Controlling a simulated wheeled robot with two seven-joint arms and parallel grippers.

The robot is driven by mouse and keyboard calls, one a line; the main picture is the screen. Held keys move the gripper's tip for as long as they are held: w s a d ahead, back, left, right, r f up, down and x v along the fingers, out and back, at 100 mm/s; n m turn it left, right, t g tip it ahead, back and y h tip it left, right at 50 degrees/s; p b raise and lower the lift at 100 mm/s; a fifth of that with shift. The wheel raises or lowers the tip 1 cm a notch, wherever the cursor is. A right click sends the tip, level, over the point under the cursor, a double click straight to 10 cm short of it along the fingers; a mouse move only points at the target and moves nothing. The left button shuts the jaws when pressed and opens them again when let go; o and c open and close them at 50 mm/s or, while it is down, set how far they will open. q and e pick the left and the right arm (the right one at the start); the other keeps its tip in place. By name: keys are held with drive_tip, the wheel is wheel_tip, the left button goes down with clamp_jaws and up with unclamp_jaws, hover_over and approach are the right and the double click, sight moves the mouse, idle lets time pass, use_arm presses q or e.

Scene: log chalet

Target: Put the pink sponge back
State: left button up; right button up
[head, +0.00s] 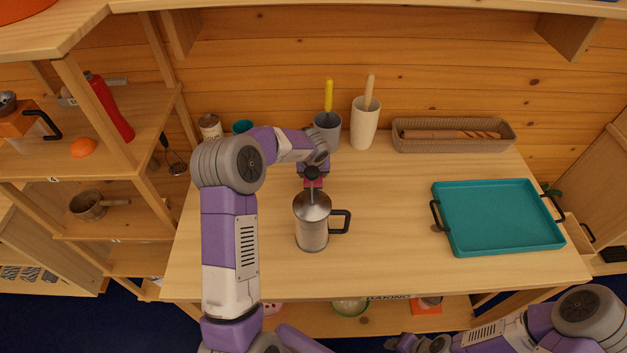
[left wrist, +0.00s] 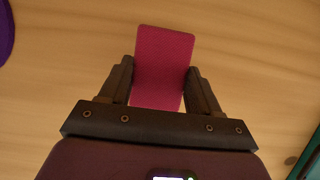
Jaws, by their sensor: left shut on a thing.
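The pink sponge (left wrist: 164,58) is a flat magenta block between the two dark fingers of my left gripper (left wrist: 160,80) in the left wrist view, with wood behind it. My left gripper is shut on it. I cannot tell whether the sponge touches the table. My right gripper (head: 394,343) is low at the bottom edge, in front of the table; its fingers are not clear.
The steel pot with black handle (head: 313,232) stands close in front of the left gripper. A teal tray (head: 497,215) lies at right. Cups (head: 364,125), a can (head: 210,127) and a basket (head: 454,145) line the back. The table's middle right of the pot is clear.

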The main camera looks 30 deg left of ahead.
use_arm(q)
drive_tip(key=shift+f+b, duration=0.3)
drive_tip(key=shift+f, duration=1.35)
drive_tip(key=shift+f, duration=0.2)
drive_tip(key=o, duration=0.9)
drive_tip(key=shift+o, duration=0.2)
drive_tip(key=shift+d+r, duration=0.1)
drive_tip(key=shift+r, duration=0.45)
drive_tip(key=p+v, duration=0.2)
drive_tip(key=v, duration=0.9)
